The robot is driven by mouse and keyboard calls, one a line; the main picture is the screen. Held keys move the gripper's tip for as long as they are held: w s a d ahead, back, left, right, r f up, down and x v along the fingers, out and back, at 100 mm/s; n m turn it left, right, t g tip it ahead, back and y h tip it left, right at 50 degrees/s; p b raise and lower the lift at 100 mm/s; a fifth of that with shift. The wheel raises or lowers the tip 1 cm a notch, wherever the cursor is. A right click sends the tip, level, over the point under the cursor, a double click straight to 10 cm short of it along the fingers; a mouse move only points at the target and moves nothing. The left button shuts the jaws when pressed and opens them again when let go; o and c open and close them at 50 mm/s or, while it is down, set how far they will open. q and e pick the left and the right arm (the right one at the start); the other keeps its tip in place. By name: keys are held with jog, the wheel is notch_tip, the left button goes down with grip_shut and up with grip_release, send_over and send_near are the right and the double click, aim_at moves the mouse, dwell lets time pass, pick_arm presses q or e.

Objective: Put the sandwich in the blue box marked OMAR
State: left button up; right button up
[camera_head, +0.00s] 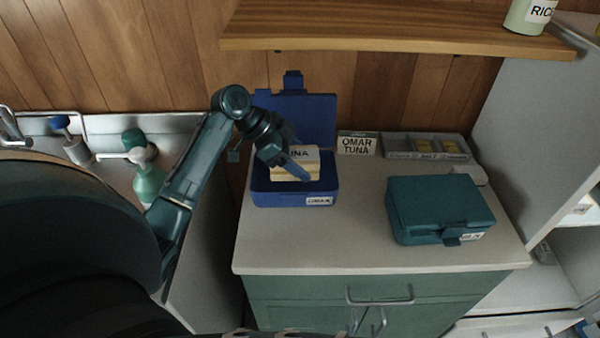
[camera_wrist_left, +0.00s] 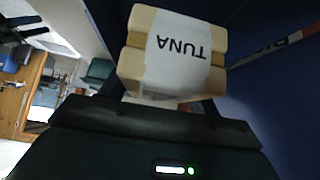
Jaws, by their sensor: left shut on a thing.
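The sandwich (camera_head: 295,165) is pale, wrapped with a white label reading TUNA, which also shows in the left wrist view (camera_wrist_left: 172,55). My left gripper (camera_head: 290,166) is shut on the sandwich and holds it in or just over the open blue box (camera_head: 322,190). The box's front label reads like OMAR, and its lid stands up at the back. In the wrist view the blue box wall is close on the right. Whether the sandwich touches the box floor is hidden. My right gripper is not in view.
A closed teal box (camera_head: 435,205) stands on the counter (camera_head: 370,255) to the right. A card (camera_head: 357,143) reading OMAR TUNA and a grey tray (camera_head: 398,146) stand behind. A wooden shelf (camera_head: 390,30) overhangs the back. The front counter is clear.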

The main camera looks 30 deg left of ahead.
aim_at(300, 185)
pick_arm(q)
jog(key=shift+w+f, duration=0.1)
jog(key=shift+f, duration=2.2)
jog(key=shift+f, duration=0.2)
jog(key=o, duration=1)
jog(key=shift+a+r, duration=0.15)
jog(key=shift+r, duration=0.2)
jog(key=v, duration=1.1)
jog(key=shift+s+a+r+b, duration=0.15)
jog(key=shift+s+a+b, duration=0.05)
jog(key=shift+s+b, duration=0.1)
jog(key=shift+w, duration=0.1)
